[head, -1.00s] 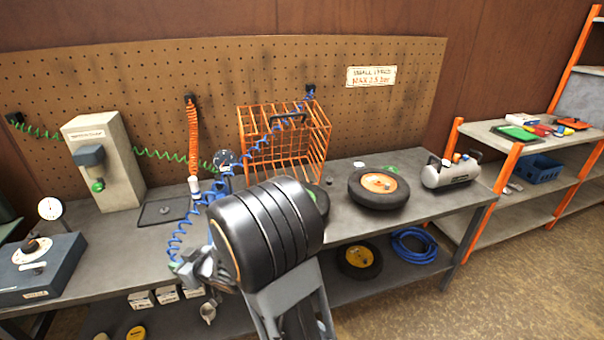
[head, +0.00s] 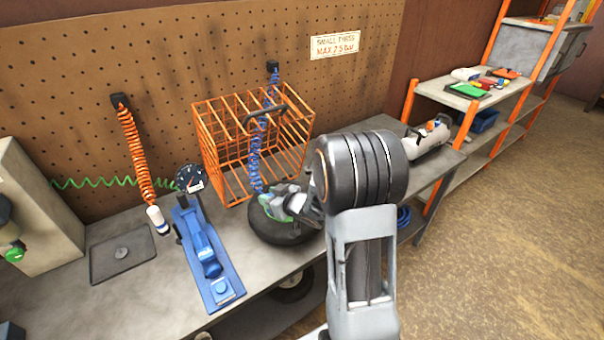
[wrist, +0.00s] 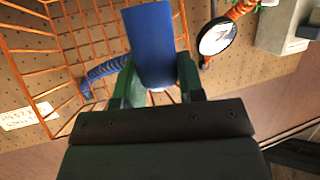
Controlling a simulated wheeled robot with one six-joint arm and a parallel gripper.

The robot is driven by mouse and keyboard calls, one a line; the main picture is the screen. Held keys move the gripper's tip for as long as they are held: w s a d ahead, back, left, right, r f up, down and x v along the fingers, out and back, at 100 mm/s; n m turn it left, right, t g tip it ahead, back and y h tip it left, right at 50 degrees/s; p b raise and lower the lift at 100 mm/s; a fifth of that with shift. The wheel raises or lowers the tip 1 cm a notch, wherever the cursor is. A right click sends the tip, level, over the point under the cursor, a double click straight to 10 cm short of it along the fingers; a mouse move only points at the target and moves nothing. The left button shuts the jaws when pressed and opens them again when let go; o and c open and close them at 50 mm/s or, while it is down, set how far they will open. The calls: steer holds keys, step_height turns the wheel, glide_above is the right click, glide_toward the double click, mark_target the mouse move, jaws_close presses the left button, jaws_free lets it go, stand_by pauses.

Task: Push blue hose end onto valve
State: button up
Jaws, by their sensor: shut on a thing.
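The blue coiled hose (head: 255,150) hangs from a pegboard holder and runs down in front of the orange cage to my gripper (head: 272,202). In the wrist view my gripper (wrist: 157,72) has its green fingers shut on the blue hose end (wrist: 150,40), a blue block-like piece pointing away from the palm. A black tyre (head: 285,232) lies on the bench just below my gripper, partly covered by it. I cannot make out the valve. Whether the hose end touches the tyre cannot be told.
The orange wire cage (head: 215,140) stands close behind my gripper. A blue foot pump (head: 205,255) with a gauge (head: 191,178) stands to the left. An orange coiled hose (head: 137,150) hangs behind it.

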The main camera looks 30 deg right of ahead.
steer(key=d+r+n+g+y+p, duration=0.1)
steer(key=d+p, duration=0.2)
steer(key=d, duration=0.4)
step_height(320, 180, down, 6)
steer(key=b, duration=0.5)
steer(key=shift+s+r, duration=0.1)
steer(key=shift+r, duration=0.15)
steer(key=shift+s+r, duration=0.1)
stand_by(0.8)
steer(key=shift+f, duration=0.35)
stand_by(0.4)
steer(key=shift+r, duration=0.15)
steer(key=shift+r+p, duration=0.65)
steer(key=shift+r, duration=0.05)
steer(key=shift+f, duration=0.55)
stand_by(1.8)
steer(key=shift+r, duration=0.5)
